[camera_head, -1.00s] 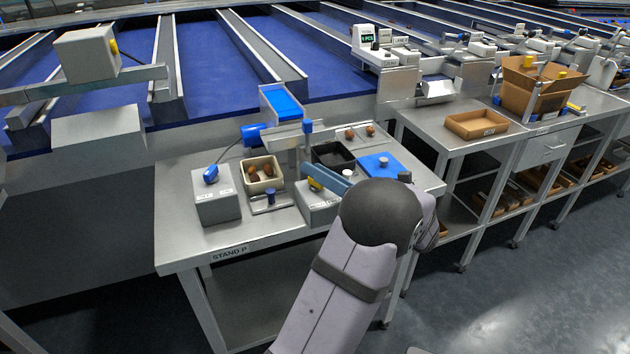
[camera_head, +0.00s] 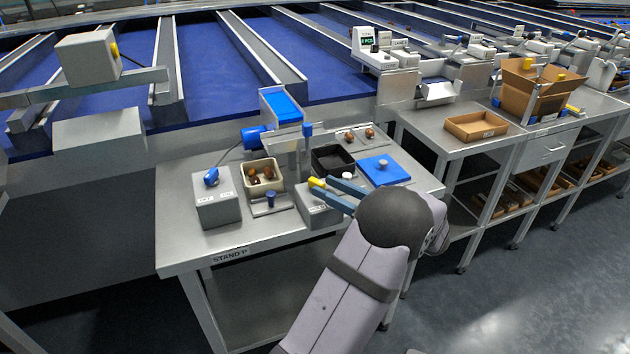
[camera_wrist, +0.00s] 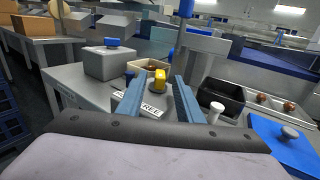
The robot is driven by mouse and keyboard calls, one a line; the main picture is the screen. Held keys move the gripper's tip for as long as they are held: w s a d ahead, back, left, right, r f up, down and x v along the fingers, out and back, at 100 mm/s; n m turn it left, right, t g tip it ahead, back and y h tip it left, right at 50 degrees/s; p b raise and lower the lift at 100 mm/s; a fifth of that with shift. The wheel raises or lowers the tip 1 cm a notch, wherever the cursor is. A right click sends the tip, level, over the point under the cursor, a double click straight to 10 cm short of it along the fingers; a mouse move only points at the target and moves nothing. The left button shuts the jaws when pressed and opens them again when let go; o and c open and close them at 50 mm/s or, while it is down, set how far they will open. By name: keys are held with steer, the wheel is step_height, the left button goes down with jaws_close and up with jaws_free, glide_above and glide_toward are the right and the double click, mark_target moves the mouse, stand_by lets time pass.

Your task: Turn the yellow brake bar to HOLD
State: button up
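The yellow brake bar (camera_head: 317,183) stands on top of a grey box (camera_head: 313,210) on the stand. It also shows in the wrist view (camera_wrist: 160,76), seen nearly end-on. A label reading FREE (camera_wrist: 152,112) is on the box's near side. Another label to its left is mostly hidden by a finger, and I cannot read HOLD. My gripper (camera_head: 323,185) is open, its two blue fingers pointing at the bar. In the wrist view the gripper (camera_wrist: 159,82) has one finger each side of the bar, with visible gaps; contact is not seen.
A grey box with a blue knob (camera_head: 211,177) stands left, by a cream tray (camera_head: 281,184) of dates. A black tray (camera_head: 333,158), a blue plate (camera_head: 384,170) and a white knob (camera_wrist: 215,108) are close on the right. A blue-topped post (camera_head: 307,130) rises behind.

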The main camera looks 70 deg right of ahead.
mark_target(324, 186)
steer(key=shift+x, duration=2.45)
jaws_close()
